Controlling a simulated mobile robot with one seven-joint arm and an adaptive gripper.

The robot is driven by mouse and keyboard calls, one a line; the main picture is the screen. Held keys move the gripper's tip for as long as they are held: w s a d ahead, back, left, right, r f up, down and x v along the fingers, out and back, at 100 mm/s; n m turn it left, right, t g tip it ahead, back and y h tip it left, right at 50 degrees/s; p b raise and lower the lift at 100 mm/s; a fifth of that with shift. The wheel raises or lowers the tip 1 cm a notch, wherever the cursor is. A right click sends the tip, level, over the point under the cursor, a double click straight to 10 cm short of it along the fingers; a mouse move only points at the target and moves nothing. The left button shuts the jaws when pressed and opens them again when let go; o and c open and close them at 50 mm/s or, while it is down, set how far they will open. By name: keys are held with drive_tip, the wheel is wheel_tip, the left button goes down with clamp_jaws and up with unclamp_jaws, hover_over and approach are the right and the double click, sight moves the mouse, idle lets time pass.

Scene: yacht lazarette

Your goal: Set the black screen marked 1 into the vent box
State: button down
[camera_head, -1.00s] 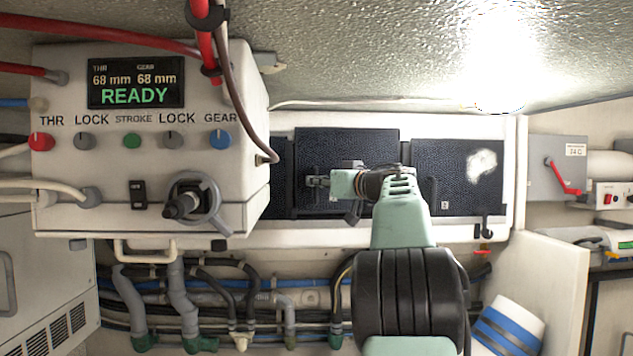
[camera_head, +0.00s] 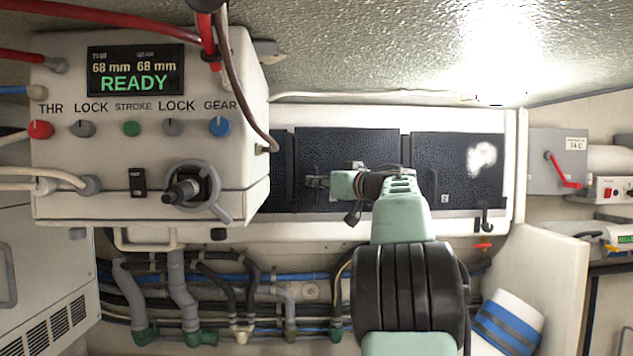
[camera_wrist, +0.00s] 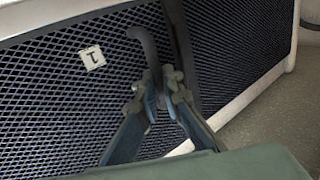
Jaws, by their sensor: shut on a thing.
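The black mesh screen marked 1 (camera_head: 346,150) fills the middle of the white-framed vent box (camera_head: 340,233), upright and between two other dark panels. In the wrist view the screen (camera_wrist: 60,105) shows its white tag with a 1 (camera_wrist: 92,58) and a dark curved handle (camera_wrist: 148,45). My gripper (camera_wrist: 160,92) is shut on this handle. In the head view my gripper (camera_head: 318,182) is at the screen's lower left, and my arm hides its lower right. I cannot tell how deep the screen sits.
A dark panel (camera_head: 460,165) with a pale patch, handle and small tag is at the right; another (camera_head: 282,170) is partly hidden at the left. The control box (camera_head: 130,150) reads READY and juts out close by. Hoses (camera_head: 240,300) run below. A white board (camera_head: 535,270) stands lower right.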

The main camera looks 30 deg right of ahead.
drive_tip(key=shift+f, duration=0.2)
drive_tip(key=c, duration=2)
unclamp_jaws()
drive_tip(key=shift+f, duration=0.2)
drive_tip(key=s, duration=0.4)
drive_tip(key=s+d, duration=0.1)
drive_tip(key=s, duration=0.7)
drive_tip(key=shift+d+r, duration=0.15)
drive_tip(key=shift+r, duration=0.05)
